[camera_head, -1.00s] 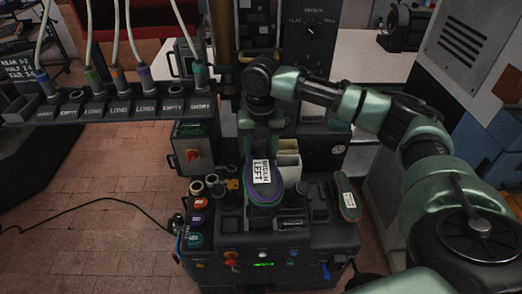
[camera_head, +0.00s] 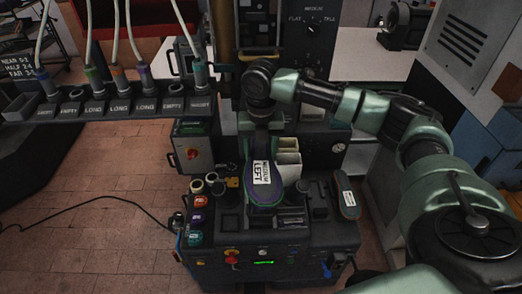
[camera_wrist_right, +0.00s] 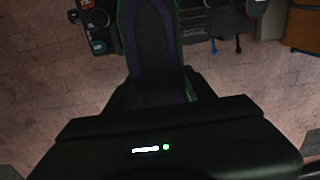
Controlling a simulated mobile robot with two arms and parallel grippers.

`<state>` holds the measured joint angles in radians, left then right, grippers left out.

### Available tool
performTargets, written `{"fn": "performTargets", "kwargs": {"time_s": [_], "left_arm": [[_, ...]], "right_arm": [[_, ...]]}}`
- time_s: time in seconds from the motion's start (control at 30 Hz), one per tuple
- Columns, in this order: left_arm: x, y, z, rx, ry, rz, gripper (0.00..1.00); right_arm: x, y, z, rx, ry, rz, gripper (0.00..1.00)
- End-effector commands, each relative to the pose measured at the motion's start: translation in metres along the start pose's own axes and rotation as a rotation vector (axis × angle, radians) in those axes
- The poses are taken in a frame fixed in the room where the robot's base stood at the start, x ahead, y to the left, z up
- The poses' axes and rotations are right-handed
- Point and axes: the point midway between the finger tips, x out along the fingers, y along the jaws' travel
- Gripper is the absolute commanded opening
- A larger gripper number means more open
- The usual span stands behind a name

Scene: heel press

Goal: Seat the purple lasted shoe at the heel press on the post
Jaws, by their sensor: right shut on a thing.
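The purple lasted shoe (camera_head: 265,195) is in the middle of the head view, sole up, with a white label (camera_head: 261,172) reading LEFT. My right gripper (camera_head: 262,142) is shut on its far end. In the right wrist view the shoe (camera_wrist_right: 152,45) shows a dark sole with a purple rim, held between the greenish fingers. The shoe is over the dark bench (camera_head: 270,243). I cannot tell whether it touches anything below. The post cannot be made out, and the shoe covers the area under it. My left gripper is not in view.
Several coloured buttons (camera_head: 198,217) and rings stand left of the shoe. Pale blocks (camera_head: 288,160) stand close to its right. Another labelled sole-shaped piece (camera_head: 347,198) lies at the bench's right. A rack (camera_head: 110,108) with corded plugs is at upper left. A panel with a dial (camera_head: 312,30) stands behind.

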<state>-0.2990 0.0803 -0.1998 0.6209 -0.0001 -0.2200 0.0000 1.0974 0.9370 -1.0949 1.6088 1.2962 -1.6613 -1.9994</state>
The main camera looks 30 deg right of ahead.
Motion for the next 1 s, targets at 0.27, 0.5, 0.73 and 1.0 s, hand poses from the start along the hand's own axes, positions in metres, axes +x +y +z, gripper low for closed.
{"fn": "performTargets", "kwargs": {"time_s": [0.27,0.5,0.73,1.0], "left_arm": [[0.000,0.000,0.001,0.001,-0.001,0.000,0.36],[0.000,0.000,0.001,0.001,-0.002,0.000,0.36],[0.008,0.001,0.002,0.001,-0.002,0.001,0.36],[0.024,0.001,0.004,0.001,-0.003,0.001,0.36]], "right_arm": [[0.002,0.001,0.000,0.000,-0.001,0.002,0.80],[0.002,0.000,0.000,0.000,0.000,0.000,0.80],[-0.010,0.001,0.001,-0.001,-0.002,0.003,0.80],[-0.056,0.001,0.001,-0.001,-0.004,0.004,0.80]]}}
